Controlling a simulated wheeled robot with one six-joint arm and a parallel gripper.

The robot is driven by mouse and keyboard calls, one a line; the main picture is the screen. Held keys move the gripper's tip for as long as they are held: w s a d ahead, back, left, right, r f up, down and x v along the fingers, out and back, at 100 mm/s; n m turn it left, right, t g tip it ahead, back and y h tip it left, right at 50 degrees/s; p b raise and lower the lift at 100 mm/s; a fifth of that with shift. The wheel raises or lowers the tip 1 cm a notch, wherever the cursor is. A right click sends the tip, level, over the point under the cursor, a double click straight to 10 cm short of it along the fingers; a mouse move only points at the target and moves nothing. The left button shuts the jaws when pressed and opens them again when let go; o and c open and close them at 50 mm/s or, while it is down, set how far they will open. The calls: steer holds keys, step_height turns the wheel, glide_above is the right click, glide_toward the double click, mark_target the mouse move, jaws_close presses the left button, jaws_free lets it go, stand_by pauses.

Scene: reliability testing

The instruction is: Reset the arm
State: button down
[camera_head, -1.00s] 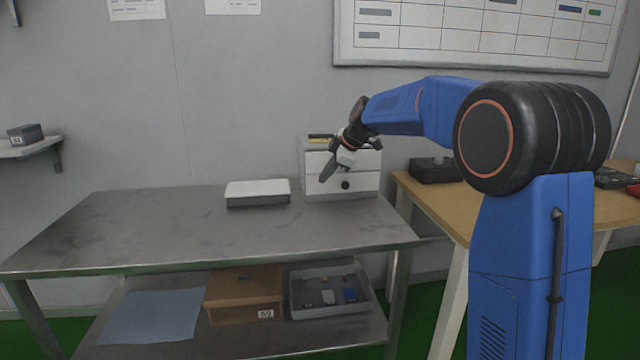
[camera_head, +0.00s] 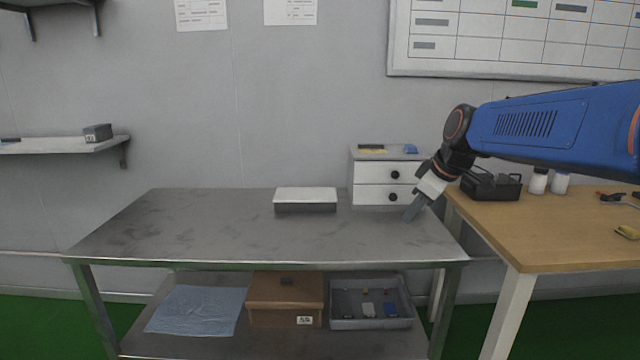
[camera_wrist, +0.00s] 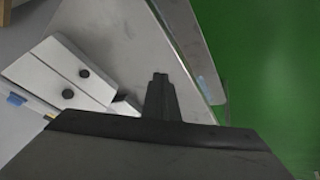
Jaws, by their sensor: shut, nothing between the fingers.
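My gripper (camera_head: 413,208) is at the end of my blue arm, in front of the right side of the small white drawer unit (camera_head: 372,193), above the right end of the grey metal table (camera_head: 240,235). It is shut and empty. In the wrist view my gripper's fingers (camera_wrist: 160,98) point over the table top, with the drawer unit (camera_wrist: 62,72) to their left and the table's edge (camera_wrist: 190,50) to their right. Both drawers of the unit look closed.
A white-topped box (camera_head: 305,198) lies on the metal table. Below are a brown box (camera_head: 285,293), a grey bin (camera_head: 371,322) and a blue cloth (camera_head: 197,308). A wooden table (camera_head: 540,240) at right holds a black tray (camera_head: 490,186) and white bottles. A wall shelf (camera_head: 60,147) is at left.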

steer(key=s+d+f+m+h, duration=0.1)
steer(key=s+f, duration=0.4)
steer(key=s, duration=0.5)
steer(key=s+d+f+m+h, duration=0.1)
steer(key=s+d+f+m, duration=0.2)
steer(key=s, duration=0.8)
steer(key=s+d+f+m+h, duration=0.1)
steer(key=s+d+f+m, duration=0.1)
steer(key=s+f+m, duration=0.4)
steer(key=s, duration=0.4)
steer(key=shift+s+d+f, duration=0.25)
steer(key=shift+s+f, duration=0.05)
steer(key=shift+f, duration=0.1)
